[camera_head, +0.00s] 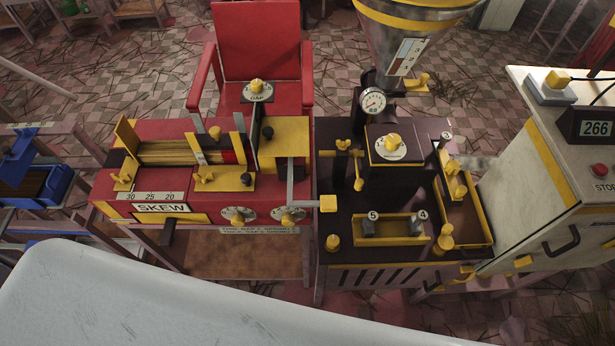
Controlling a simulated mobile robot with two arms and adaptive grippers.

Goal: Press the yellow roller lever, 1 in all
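The red machine (110,208) marked SKEW stands left of centre, close beside a dark machine (335,265) with yellow fittings. A grey lever arm with a yellow block end (328,203) sticks out from the red machine's right side, near the gap between the two. It looks like a lever, but I cannot tell for sure that it is the roller lever. Yellow rollers or rods (185,152) lie in the red machine's top. A yellow T-shaped handle (342,145) stands on the dark machine. Neither of my grippers is in view.
A gauge (373,101) and a metal hopper (408,40) rise behind the dark machine. A pale cabinet (540,165) with a 266 display (596,128) and red button (599,170) stands right. A red chair-like frame (256,45) is behind. A blue tray (58,190) is left.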

